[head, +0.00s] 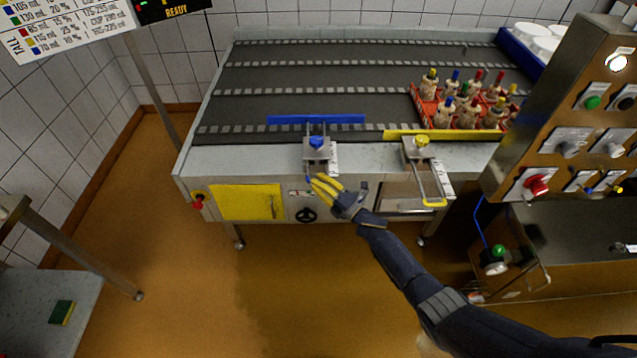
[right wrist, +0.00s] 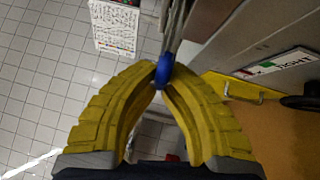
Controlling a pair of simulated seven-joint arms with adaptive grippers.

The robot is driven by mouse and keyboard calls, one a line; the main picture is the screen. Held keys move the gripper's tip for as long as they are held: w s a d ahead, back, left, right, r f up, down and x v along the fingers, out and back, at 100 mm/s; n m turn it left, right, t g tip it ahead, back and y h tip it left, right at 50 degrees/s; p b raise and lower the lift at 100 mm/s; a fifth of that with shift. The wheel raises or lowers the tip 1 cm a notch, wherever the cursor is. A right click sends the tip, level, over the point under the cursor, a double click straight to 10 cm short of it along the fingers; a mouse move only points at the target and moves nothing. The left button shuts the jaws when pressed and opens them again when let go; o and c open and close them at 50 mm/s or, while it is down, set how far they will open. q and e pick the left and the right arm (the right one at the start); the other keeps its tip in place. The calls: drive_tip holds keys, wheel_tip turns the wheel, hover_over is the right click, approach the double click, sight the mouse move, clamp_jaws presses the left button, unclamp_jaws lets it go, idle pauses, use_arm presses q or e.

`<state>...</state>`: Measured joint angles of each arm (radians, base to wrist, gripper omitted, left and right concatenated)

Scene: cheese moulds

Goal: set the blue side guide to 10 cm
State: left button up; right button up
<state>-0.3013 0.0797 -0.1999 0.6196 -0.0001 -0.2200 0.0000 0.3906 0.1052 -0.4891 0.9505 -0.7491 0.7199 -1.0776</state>
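The blue side guide (head: 316,119) is a bar along the near edge of the conveyor. Its bracket with a blue knob (head: 317,142) sits on the front ledge, beside a white scale (head: 334,157) too small to read. My right gripper (head: 314,180) is in front of the bracket, its yellow fingers closed around the guide's blue handle grip. The right wrist view shows the blue grip (right wrist: 163,70) between the fingertips, with metal rods running up from it. The fingers hide part of the handle. My left gripper is not in view.
A yellow side guide (head: 440,134) with its own knob and handle (head: 434,204) is to the right. A red crate of bottles (head: 425,110) stands on the belt. A control panel (head: 565,130) rises at the right. A handwheel (head: 306,215) is below the gripper.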

drive_tip(key=o, duration=0.6)
drive_tip(key=v, duration=1.2)
drive_tip(key=shift+f, duration=0.1)
drive_tip(key=d+f+m+h, duration=0.4)
drive_tip(key=d+f+m, duration=0.15)
drive_tip(key=f, duration=0.25)
drive_tip(key=d+f+m+h, duration=0.5)
drive_tip(key=f+m, duration=0.2)
drive_tip(key=f, duration=0.1)
drive_tip(key=s+d+f+m+g+h, duration=0.2)
drive_tip(key=s+d+f+m, duration=0.1)
drive_tip(key=s+f, duration=0.4)
drive_tip(key=s+d+f+m+g+h, duration=0.1)
drive_tip(key=s+d+f+m+g, duration=0.2)
drive_tip(key=s+f, duration=0.45)
drive_tip(key=s+d+f+m+g+h, duration=0.1)
drive_tip(key=s+f+m+g, duration=0.15)
drive_tip(key=s+f, duration=0.65)
drive_tip(key=s+d+f+m+g+h, duration=0.1)
drive_tip(key=s+f+m+g, duration=0.3)
drive_tip(key=s, duration=0.9)
drive_tip(key=s+a+f, duration=0.1)
drive_tip(key=s+f, duration=0.1)
drive_tip(key=s, duration=0.8)
drive_tip(key=s+a+f, duration=0.1)
drive_tip(key=s+f, duration=0.1)
drive_tip(key=s, duration=0.9)
drive_tip(key=shift+a, duration=0.2)
